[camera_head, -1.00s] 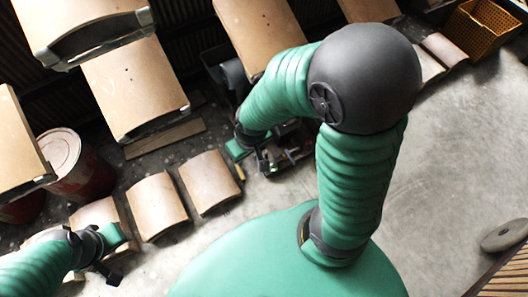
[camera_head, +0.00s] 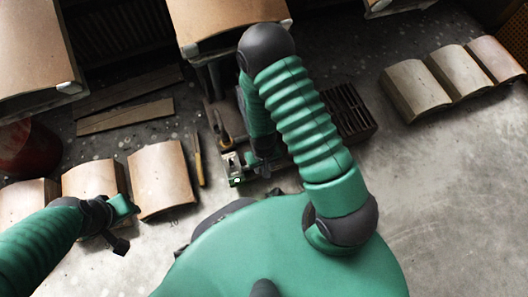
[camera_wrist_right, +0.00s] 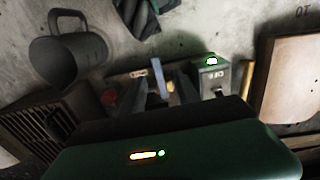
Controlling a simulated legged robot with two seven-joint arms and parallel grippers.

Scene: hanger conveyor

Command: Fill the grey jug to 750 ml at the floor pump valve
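The grey jug (camera_wrist_right: 75,57), with its handle, stands on the floor in the right wrist view, apart from my fingers; I cannot make it out in the head view. The small box with a green light (camera_wrist_right: 211,76) is at the right of my right fingers; it also shows in the head view (camera_head: 236,171). My right gripper (camera_wrist_right: 161,90) seems open, its dark fingers apart with a narrow blue bar (camera_wrist_right: 158,76) between or behind them; contact is unclear. In the head view my right gripper (camera_head: 263,168) points down beside the box. My left gripper (camera_head: 119,226) is low at left, finger gap unclear.
A slotted dark grate (camera_head: 351,112) lies right of my right forearm. Curved tan panels (camera_head: 163,180) and a yellow-handled tool (camera_head: 198,160) lie to the left. More panels (camera_head: 455,72) lie at the right. Hanging tan panels (camera_head: 225,20) are above. Lower right floor is clear.

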